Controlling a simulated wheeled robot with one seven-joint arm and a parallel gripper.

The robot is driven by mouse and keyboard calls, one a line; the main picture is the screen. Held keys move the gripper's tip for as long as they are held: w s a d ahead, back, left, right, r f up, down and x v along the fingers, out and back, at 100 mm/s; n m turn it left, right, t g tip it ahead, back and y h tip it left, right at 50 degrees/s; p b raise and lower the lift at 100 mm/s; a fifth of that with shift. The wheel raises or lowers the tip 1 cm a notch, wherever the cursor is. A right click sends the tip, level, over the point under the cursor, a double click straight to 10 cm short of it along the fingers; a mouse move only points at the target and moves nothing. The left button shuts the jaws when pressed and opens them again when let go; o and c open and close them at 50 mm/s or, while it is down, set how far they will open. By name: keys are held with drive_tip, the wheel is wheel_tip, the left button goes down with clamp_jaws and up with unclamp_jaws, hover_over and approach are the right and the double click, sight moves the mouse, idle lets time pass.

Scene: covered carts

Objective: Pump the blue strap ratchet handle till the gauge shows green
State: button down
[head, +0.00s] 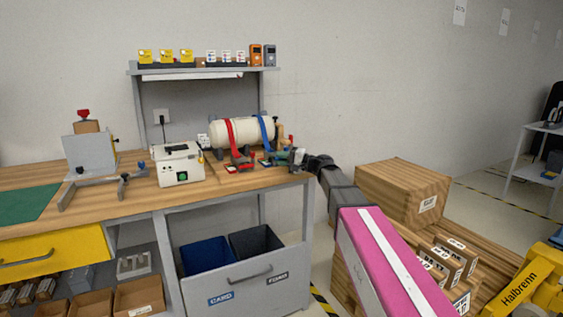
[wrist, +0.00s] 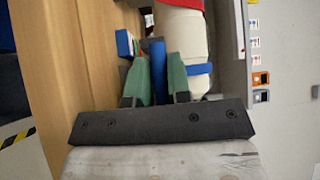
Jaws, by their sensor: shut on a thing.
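A cream roll (head: 243,133) lies on its side on the wooden bench, crossed by a red strap (head: 229,136) and a blue strap (head: 264,130). My gripper (head: 290,157) reaches in from the right at the front of the roll. In the wrist view, my green-padded fingers are shut on the blue ratchet handle (wrist: 158,70), one on each side, beside the roll (wrist: 182,48). My gripper hides most of the blue ratchet in the head view. The red ratchet (head: 240,160) stands left of it. I cannot make out a gauge reading.
A white box with a green button (head: 179,164) stands left of the roll on the bench (head: 220,184). A shelf (head: 205,69) holds small boxes above.

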sight(274, 153)
drive_tip(key=shift+r+m, duration=0.3)
drive_tip(key=shift+r, duration=0.25)
drive_tip(key=w+r+m+h, duration=0.1)
drive_tip(key=r, duration=0.1)
drive_tip(key=w+a+r+m+g+h, duration=0.1)
drive_tip(key=r+h, duration=0.1)
drive_tip(key=w+a+r+m+g+h, duration=0.1)
drive_tip(key=r+m+h, duration=0.1)
drive_tip(key=shift+w+r, duration=0.15)
drive_tip(key=shift+r, duration=0.1)
drive_tip(key=shift+w+a+r+m+g+h, duration=0.45)
drive_tip(key=shift+w+r+m+g+h, duration=0.25)
drive_tip(key=shift+w+r, duration=0.1)
drive_tip(key=shift+w+a+r, duration=0.25)
drive_tip(key=shift+w+r, duration=0.05)
drive_tip(key=shift+w, duration=0.1)
drive_tip(key=c, duration=1.4)
unclamp_jaws()
drive_tip(key=shift+w+a, duration=0.1)
